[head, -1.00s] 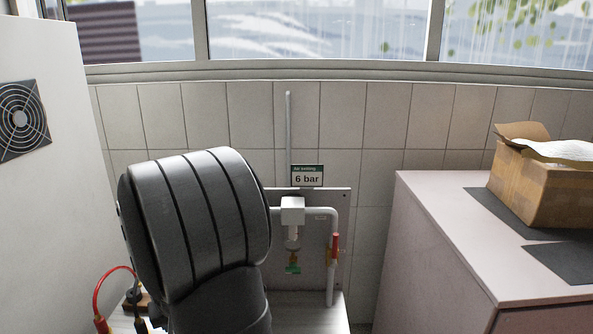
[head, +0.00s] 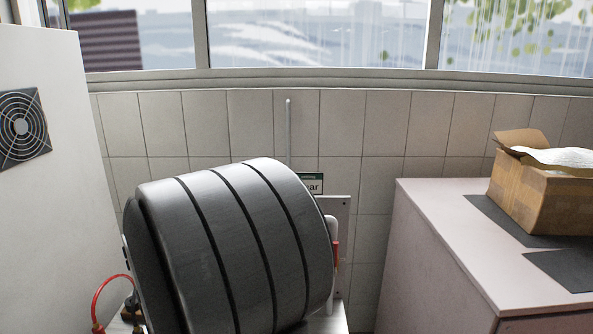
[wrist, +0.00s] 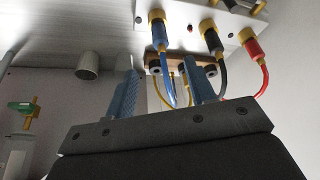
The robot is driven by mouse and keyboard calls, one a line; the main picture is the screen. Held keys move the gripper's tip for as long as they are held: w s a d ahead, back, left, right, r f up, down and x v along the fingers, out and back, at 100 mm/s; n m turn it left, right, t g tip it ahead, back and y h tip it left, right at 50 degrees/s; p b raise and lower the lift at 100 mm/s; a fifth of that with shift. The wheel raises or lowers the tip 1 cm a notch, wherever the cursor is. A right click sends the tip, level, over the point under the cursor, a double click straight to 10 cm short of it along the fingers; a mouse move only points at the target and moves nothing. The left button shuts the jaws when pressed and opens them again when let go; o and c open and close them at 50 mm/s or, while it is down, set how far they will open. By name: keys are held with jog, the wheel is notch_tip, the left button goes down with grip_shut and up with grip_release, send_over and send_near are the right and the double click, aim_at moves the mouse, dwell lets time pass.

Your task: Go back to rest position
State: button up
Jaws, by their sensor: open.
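My gripper (wrist: 163,76) shows in the wrist view, with two blue ridged fingers on a dark mount. The fingers stand apart. A blue cable and a yellow cable show between and behind them, and I see nothing clamped. In the head view, a large dark link of my own arm fills the lower middle, and my gripper is not visible there. A white sheet of paper (head: 565,157) lies over the top of an open cardboard box (head: 540,200) at the right, far from my arm.
A metal panel with blue, black and red plugs (wrist: 210,35) is close beyond my fingers. A wooden block (wrist: 183,62) sits by it. A grey cabinet (head: 440,250) stands right, a white housing with a fan (head: 22,125) left. Pipework (head: 333,250) is mostly hidden behind my arm.

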jog(key=x, duration=1.2)
jog(key=shift+w+a+f, duration=0.1)
jog(key=shift+f, duration=0.3)
jog(key=shift+w+a+r, duration=0.15)
jog(key=shift+w+r, duration=0.05)
jog(key=shift+r, duration=0.1)
jog(key=shift+s+r, duration=0.1)
jog(key=shift+r, duration=1.6)
